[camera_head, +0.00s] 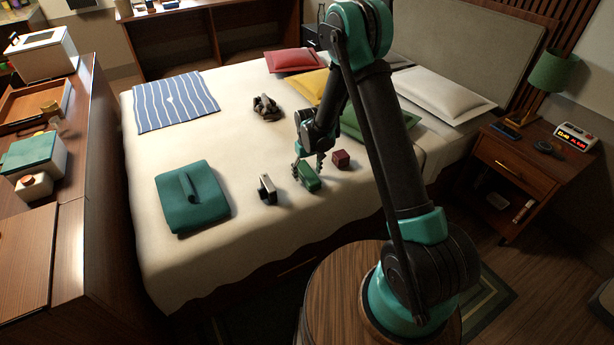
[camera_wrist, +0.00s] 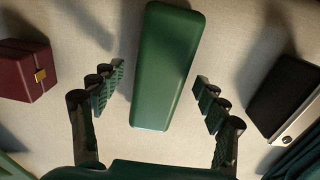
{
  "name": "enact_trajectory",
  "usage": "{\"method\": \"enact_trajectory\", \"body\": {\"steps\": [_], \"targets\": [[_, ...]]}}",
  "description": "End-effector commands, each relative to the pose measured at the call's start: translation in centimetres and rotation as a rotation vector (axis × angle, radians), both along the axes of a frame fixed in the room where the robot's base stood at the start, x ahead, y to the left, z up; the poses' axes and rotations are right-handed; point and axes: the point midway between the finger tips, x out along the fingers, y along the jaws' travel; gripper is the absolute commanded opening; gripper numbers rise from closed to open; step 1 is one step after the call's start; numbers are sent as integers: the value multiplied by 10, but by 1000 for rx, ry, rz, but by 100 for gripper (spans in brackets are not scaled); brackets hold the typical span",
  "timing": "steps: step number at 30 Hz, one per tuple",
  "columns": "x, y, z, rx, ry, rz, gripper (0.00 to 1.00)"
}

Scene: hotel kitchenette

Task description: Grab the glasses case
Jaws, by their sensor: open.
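A long green case with rounded edges, which looks like the glasses case (camera_head: 308,180), lies on the bed. In the wrist view the case (camera_wrist: 166,62) runs from the top edge down to between the fingers. My gripper (camera_head: 308,163) is low over the bed at the case. In the wrist view my gripper (camera_wrist: 158,80) is open, with one finger on each side of the case's near end. Gaps show between both fingers and the case. The exact height of the fingertips cannot be told.
A dark red box (camera_head: 341,159) with a gold clasp lies right of the case in the head view. A black and silver object (camera_head: 267,187) stands on its left. A folded teal cloth (camera_head: 190,198) and a dark bundle (camera_head: 266,107) are farther off. The bed (camera_head: 250,235) has clear room in front.

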Motion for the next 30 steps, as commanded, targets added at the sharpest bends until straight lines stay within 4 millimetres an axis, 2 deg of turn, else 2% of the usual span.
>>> {"method": "enact_trajectory", "body": {"steps": [9, 22, 23, 30], "targets": [[0, 0, -5, 0, 0, 0, 74], [0, 0, -5, 0, 0, 0, 21], [0, 0, -5, 0, 0, 0, 18], [0, 0, -4, 0, 0, 0, 18]]}}
